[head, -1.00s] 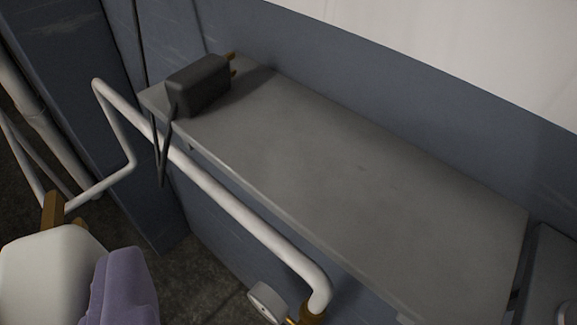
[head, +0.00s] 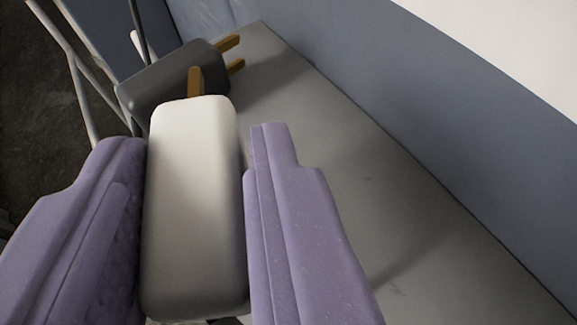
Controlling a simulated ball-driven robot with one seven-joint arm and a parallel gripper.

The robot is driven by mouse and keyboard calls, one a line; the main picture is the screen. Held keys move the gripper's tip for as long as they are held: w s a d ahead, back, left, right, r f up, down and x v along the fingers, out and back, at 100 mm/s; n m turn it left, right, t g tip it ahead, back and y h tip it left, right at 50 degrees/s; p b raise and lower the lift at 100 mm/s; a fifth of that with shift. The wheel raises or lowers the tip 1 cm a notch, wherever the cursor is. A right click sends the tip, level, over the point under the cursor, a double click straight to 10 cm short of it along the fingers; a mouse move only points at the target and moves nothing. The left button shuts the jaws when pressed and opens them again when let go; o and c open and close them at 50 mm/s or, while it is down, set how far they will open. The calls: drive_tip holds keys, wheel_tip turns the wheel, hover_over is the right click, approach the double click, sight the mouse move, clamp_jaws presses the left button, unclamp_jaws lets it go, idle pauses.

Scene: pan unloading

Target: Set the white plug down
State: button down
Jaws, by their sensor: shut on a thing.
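The white plug (head: 192,215) is a rounded white block with a brass prong at its far end. My gripper (head: 200,150) has purple fingers, one on each side of the plug, and is shut on it. The plug is over the left part of the grey shelf (head: 345,190). I cannot tell whether its underside touches the shelf. A small dark piece shows at the plug's near end.
A black plug (head: 170,75) with brass prongs lies at the far left end of the shelf, just beyond the white plug and partly hidden by it. A blue-grey wall (head: 440,120) runs along the shelf's right side. The shelf right of my gripper is clear.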

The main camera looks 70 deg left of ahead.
sight(241, 248)
drive_tip(key=f, duration=0.1)
drive_tip(key=f+b, duration=0.2)
drive_tip(key=shift+w+a+f, duration=0.1)
drive_tip(key=shift+w+f, duration=0.15)
drive_tip(key=shift+f, duration=0.15)
drive_tip(key=shift+r, duration=0.15)
drive_tip(key=c, duration=0.8)
unclamp_jaws()
